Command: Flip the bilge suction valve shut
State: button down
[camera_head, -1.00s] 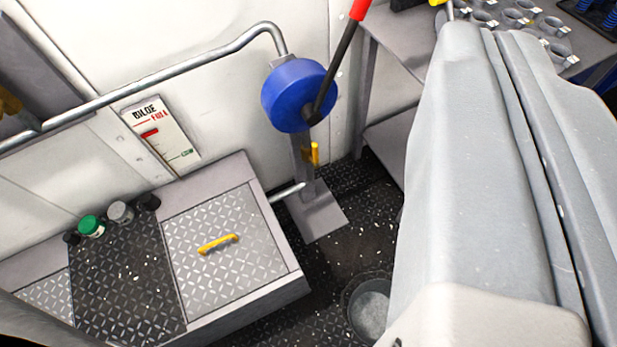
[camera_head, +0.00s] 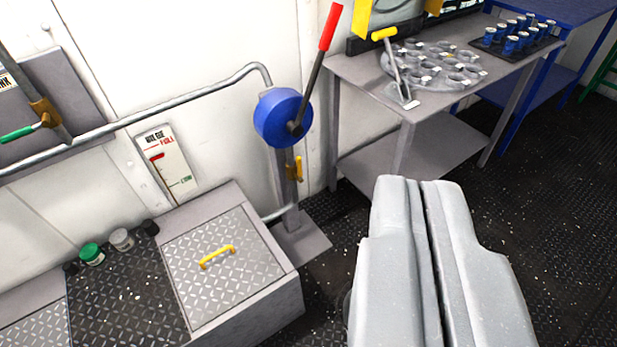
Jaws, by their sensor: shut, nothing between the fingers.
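A small brass valve (camera_head: 291,172) with a yellow lever (camera_head: 299,168) sits on the grey post just below the blue pump drum (camera_head: 283,117). Its lever stands roughly upright, along the post. A second brass valve (camera_head: 44,112) with a green handle (camera_head: 19,133) is on the pipework at the far left; its handle points left. No label shows which is the suction valve. My gripper (camera_head: 418,182) is shut and empty, in the lower middle right, to the right of the post and apart from both valves.
The pump's red-tipped lever (camera_head: 320,70) rises up and right from the drum. A bilge gauge (camera_head: 163,163) hangs on the wall, its red marker near FULL. A raised locker with a yellow-handled hatch (camera_head: 222,268) fills the lower left. A grey bench (camera_head: 350,72) stands behind my gripper.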

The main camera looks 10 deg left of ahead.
aim_at(300, 169)
jog(key=u, duration=0.35)
jog(key=i, duration=1)
jog(key=z, duration=0.05)
